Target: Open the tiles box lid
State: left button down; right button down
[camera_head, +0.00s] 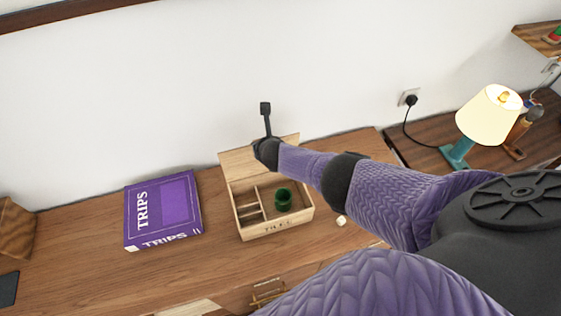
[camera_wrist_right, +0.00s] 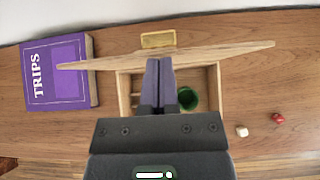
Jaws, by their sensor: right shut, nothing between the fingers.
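The wooden tiles box (camera_head: 275,231) stands on the desk. Its lid (camera_head: 236,162) is raised, hinged up at the back of the box, and partly hidden by my right arm in the head view. In the right wrist view the lid (camera_wrist_right: 225,52) shows nearly edge-on, with a yellow clasp (camera_wrist_right: 158,39) beyond it. My right gripper (camera_wrist_right: 159,62) is shut and empty, its fingertips close to the lid on the box side; I cannot tell whether they touch. The box's compartments are exposed, with a green cup (camera_head: 283,199) inside. My left gripper is not in view.
A purple TRIPS box (camera_head: 163,209) lies left of the tiles box. A cream die (camera_head: 341,221) and a red piece (camera_wrist_right: 278,118) lie on the desk to the right. A lit lamp (camera_head: 488,115) stands further right. The white wall is close behind the lid.

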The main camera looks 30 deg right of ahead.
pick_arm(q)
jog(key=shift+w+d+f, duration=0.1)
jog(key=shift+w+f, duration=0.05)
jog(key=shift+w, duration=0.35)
pick_arm(e)
jog(key=shift+w+d+r, duration=0.1)
jog(key=shift+w+d, duration=0.15)
jog(key=shift+w, duration=0.75)
